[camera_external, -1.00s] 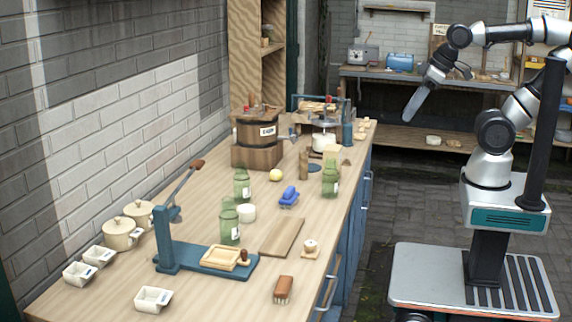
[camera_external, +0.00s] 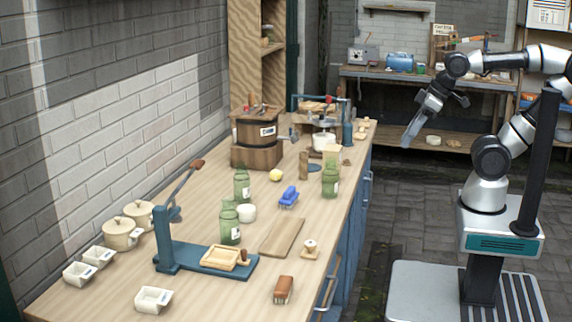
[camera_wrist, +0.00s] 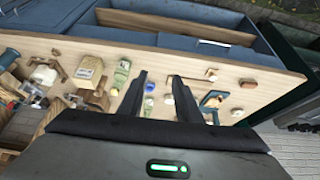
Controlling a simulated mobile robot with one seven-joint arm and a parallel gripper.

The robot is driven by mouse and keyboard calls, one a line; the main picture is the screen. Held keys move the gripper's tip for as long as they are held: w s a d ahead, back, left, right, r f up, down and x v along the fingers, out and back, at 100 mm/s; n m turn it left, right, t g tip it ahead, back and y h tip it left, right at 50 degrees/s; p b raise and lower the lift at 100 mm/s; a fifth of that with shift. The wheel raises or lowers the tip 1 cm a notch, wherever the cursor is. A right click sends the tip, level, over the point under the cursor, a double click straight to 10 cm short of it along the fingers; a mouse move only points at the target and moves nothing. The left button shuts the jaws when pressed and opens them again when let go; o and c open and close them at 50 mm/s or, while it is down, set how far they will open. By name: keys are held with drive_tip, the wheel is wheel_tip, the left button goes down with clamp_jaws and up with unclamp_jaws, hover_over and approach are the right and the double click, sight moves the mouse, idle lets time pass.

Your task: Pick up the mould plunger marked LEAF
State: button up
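A small plunger-like piece with a round knob on a square base (camera_external: 310,248) stands near the right edge of the bench, right of a wooden board. Any mark on it is too small to read, so I cannot tell whether it says LEAF. Several small pale pieces (camera_external: 363,124) lie at the bench's far end, also unreadable. My gripper (camera_external: 406,143) hangs in the air right of the bench, pointing down. In the wrist view my gripper (camera_wrist: 159,76) is open and empty, its two dark fingers apart above the bench, touching nothing.
The long wooden bench (camera_external: 200,292) carries a blue lever press (camera_external: 200,257), green jars (camera_external: 330,182), a blue brush (camera_external: 289,197), a wooden board (camera_external: 282,238), a brown brush (camera_external: 284,290) and a wooden churn (camera_external: 257,133).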

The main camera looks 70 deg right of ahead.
drive_tip(key=shift+o, duration=0.2)
drive_tip(key=o, duration=0.6)
